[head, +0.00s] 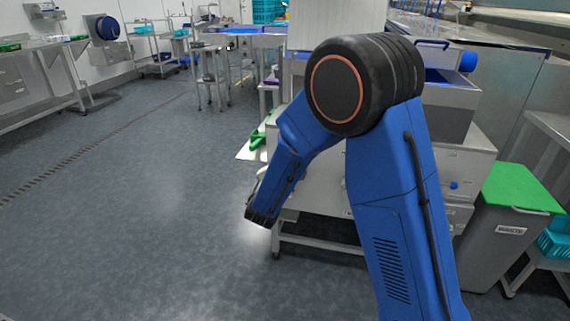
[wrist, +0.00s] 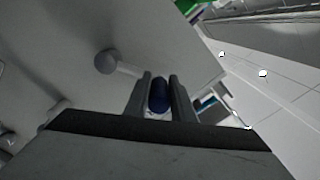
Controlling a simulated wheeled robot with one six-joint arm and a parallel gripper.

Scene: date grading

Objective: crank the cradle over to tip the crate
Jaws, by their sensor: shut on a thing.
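In the wrist view, my gripper (wrist: 160,80) has its two grey fingers on either side of a dark blue cylindrical grip (wrist: 160,96), which looks like the crank's handle. It is shut on this grip. A grey ball knob (wrist: 107,62) on a short pale rod shows just left of the fingers, against a pale grey surface. In the head view my blue arm covers the middle of the picture, and the fingers and the grip cannot be made out. I cannot make out the cradle or the crate for certain in either view.
A grey waste bin with a green lid (head: 515,188) stands at the right of the head view, beside a pale machine housing (head: 318,185). Steel tables (head: 40,45) line the far left wall. The floor (head: 130,210) at the left is clear.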

